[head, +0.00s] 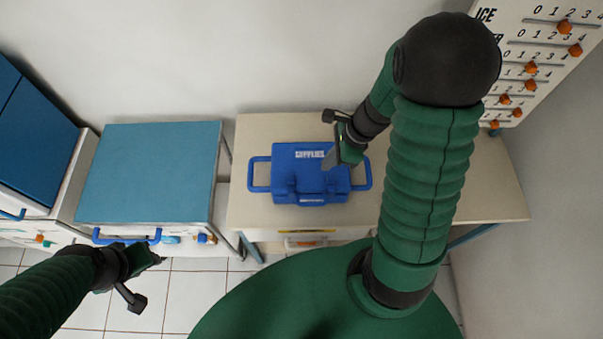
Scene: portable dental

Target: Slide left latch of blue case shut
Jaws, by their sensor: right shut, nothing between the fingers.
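The blue case (296,180) labelled SUPPLIES lies on the beige table, with side handles at left and right and its lid down. Its front edge has raised blue parts, too small to tell which is the left latch or how it is set. My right gripper (330,162) is shut and empty, over the right half of the case's top and covering part of it. I cannot tell if it touches the case. My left gripper (148,272) hangs at the lower left, away from the case, and I cannot tell its opening.
The beige table (490,190) has bare room on both sides of the case. A blue-topped cabinet (150,170) stands to its left, with a darker blue unit (30,135) beyond. A panel with orange sliders (540,65) is at the upper right.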

